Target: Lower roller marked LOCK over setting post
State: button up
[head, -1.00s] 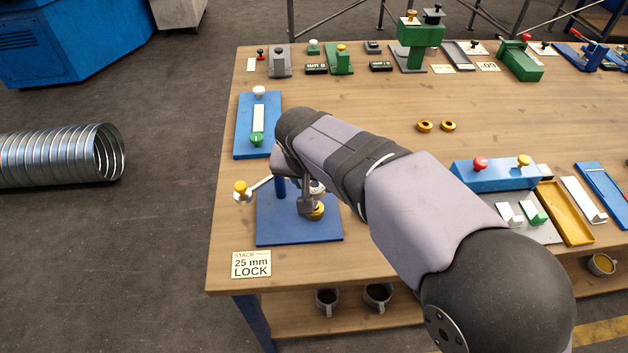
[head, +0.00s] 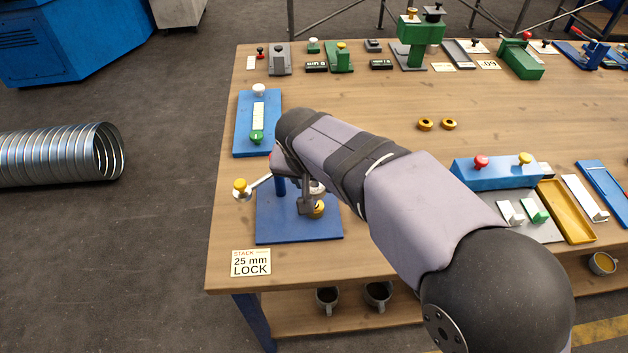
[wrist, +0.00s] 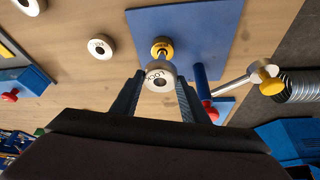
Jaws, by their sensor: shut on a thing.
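My gripper (wrist: 160,80) is shut on a white roller (wrist: 158,72) with dark lettering that appears to read LOCK. In the wrist view a yellow roller (wrist: 162,43) sits on the blue base plate (wrist: 215,35), with a short piece of post showing between it and the white roller. The white roller overlaps that post in the picture; whether it is around the post or above it I cannot tell. In the head view my gripper (head: 308,205) is over the plate (head: 270,233), with the yellow roller (head: 318,210) low beside a finger. My arm hides much of this.
A blue upright (wrist: 200,85) with a metal arm and yellow knob (wrist: 271,86) stands close beside my gripper. A "STACK 25 mm LOCK" card (head: 250,263) lies in front of the plate. Two yellow rollers (head: 436,125) lie apart on the table. The table around them is clear.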

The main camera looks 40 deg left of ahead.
jog(key=shift+f+b, duration=0.85)
jog(key=shift+f, duration=0.25)
dwell(0.8)
jog(key=o, duration=2)
jog(key=shift+c, duration=0.2)
jog(key=shift+r, duration=0.1)
notch_tip(320, 180, up, 8)
jog(key=p, duration=0.6)
